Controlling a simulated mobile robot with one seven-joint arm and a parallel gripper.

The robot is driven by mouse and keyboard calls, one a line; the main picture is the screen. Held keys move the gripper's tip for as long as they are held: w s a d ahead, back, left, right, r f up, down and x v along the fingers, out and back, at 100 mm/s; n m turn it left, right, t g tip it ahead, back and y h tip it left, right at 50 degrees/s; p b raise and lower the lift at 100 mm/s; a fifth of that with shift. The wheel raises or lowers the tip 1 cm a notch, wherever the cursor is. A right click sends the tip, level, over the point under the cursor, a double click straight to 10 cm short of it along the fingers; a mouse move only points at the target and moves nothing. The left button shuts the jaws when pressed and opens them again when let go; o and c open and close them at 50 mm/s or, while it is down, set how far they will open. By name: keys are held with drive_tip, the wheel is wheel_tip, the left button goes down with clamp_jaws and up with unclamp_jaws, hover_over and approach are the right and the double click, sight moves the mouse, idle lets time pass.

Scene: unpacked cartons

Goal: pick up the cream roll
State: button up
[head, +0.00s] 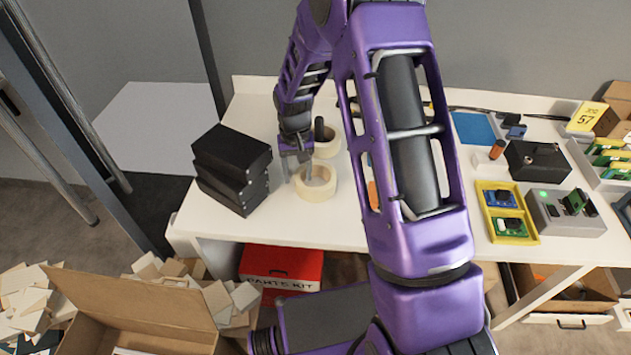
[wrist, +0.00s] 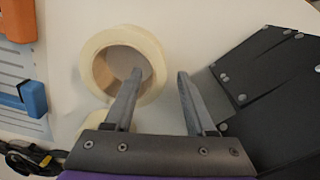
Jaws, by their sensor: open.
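A cream roll (head: 318,194) lies flat on the white table, left of my arm in the head view. It also shows large in the wrist view (wrist: 115,36), with its hole facing the camera. My gripper (head: 298,178) is open and points down at it. In the wrist view my gripper (wrist: 160,74) has one finger over the roll's hole and the other outside its right side. The roll's wall lies between the fingers, and I cannot tell whether they touch it. A second cream roll (head: 331,150) lies behind; in the wrist view (wrist: 95,124) my gripper mostly hides it.
Stacked black boxes (head: 232,172) stand close on the left; they also show at the right of the wrist view (wrist: 275,85). A yellow tray (head: 512,239) and grey box (head: 565,222) are at the right. Bare table lies in front of the roll.

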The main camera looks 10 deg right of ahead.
drive_tip(key=shift+f, duration=1.35)
clamp_jaws()
